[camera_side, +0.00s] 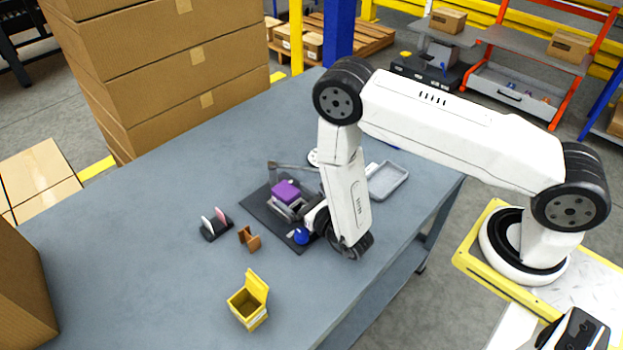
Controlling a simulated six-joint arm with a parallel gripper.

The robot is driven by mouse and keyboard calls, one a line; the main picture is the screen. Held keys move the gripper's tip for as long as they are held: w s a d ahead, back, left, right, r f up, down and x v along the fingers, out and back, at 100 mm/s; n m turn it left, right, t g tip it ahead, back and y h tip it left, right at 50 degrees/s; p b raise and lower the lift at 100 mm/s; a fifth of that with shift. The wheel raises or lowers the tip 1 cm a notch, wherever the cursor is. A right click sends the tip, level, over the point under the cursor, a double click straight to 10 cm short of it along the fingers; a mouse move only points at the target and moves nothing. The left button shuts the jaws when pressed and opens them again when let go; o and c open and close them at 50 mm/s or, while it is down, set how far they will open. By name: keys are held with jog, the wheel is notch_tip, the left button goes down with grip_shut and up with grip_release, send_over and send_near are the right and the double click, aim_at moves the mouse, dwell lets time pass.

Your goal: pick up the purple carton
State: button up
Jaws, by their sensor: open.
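The purple carton (286,191) is a small block in the camera_side view. It sits on top of a grey device (289,208) that stands on a black mat (258,207) on the table. My gripper (308,218) is low over the mat, just to the right of the carton and below it in the picture. It is open. My own wrist hides part of the gripper and the right side of the mat, so I cannot tell whether the fingers touch anything.
The grey table (150,235) is clear at the left. Near the mat are a small black holder (215,228), a brown piece (249,239), an open yellow box (248,302), a blue round object (301,236) and a grey tray (388,181). Large cardboard boxes (170,60) stand behind.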

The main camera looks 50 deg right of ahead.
aim_at(289, 193)
jog(key=shift+w, duration=1.15)
jog(key=c, duration=1.2)
jog(key=shift+r, duration=0.15)
jog(key=shift+r, duration=4.9)
